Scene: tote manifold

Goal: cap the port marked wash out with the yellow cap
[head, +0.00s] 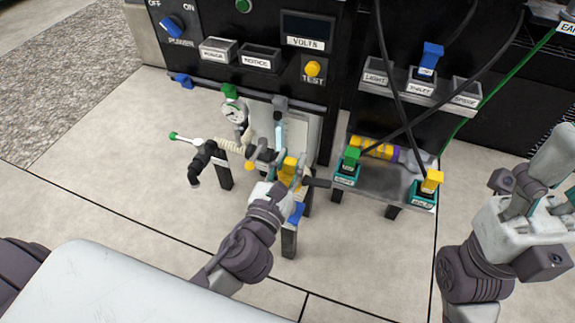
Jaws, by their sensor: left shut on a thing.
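The manifold (235,146) stands at the lower front of the black panel, with a gauge (234,112), hoses and pipe stubs. My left gripper (288,174) is at its right end, shut on a yellow piece (290,170) that looks like the yellow cap. The fingers and wrist partly hide the piece and the pipework behind it. I cannot tell whether the piece touches a port. No wash out mark is readable. My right gripper (520,190) is at the right edge, away from the manifold. Its fingertips are not clear.
A shelf (405,192) right of the manifold holds a yellow and purple cylinder (383,150) and two teal blocks with green and yellow tops. Labelled bins (420,87) are above it. Black cables hang in front. A blue piece (296,212) is below my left gripper. Floor in front is clear.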

